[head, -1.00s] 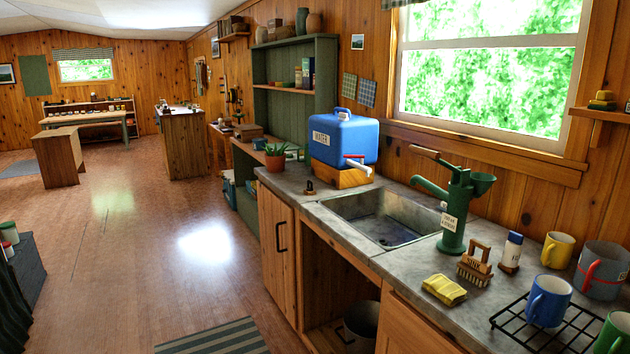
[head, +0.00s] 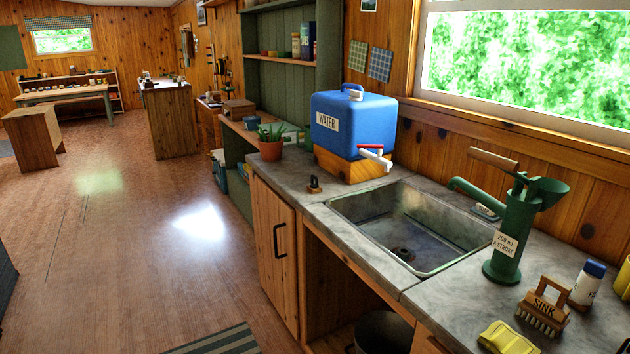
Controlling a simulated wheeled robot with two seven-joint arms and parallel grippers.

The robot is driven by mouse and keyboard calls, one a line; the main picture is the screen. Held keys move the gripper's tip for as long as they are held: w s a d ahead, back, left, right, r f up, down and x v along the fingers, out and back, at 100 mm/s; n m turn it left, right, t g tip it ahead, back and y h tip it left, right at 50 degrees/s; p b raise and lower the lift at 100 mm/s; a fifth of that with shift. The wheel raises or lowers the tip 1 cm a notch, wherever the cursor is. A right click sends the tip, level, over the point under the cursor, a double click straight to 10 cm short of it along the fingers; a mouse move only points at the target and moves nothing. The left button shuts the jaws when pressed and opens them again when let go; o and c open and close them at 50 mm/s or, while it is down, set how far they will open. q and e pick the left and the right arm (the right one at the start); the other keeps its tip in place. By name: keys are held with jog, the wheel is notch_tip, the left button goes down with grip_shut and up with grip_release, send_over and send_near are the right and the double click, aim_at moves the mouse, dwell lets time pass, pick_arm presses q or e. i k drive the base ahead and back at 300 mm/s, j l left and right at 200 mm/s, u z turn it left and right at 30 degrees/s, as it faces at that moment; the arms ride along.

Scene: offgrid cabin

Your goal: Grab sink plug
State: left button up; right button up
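A small dark plug with an upright brownish tab, which looks like the sink plug (head: 314,185), sits on the grey counter left of the sink, in front of the blue water container. The metal sink (head: 400,226) is empty, and a dark round drain (head: 403,253) shows in its floor. Neither of my grippers is in view.
The blue water container (head: 352,125) stands on a wooden block behind the plug. A potted plant (head: 271,142) is to its left. A green hand pump (head: 507,240), a brush (head: 543,306) and a yellow cloth (head: 507,338) are right of the sink. Open floor (head: 140,260) lies left.

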aim_at(313, 186)
jog(key=z, duration=0.8)
jog(key=i+j+z, duration=0.15)
jog(key=j+z, duration=0.25)
jog(key=i+j+z, duration=0.15)
jog(key=j+z, duration=0.85)
jog(key=j, duration=0.85)
jog(key=j+z, duration=0.25)
jog(key=j, duration=0.85)
jog(key=k+j, duration=0.1)
jog(key=j, duration=1.1)
jog(key=k, duration=0.05)
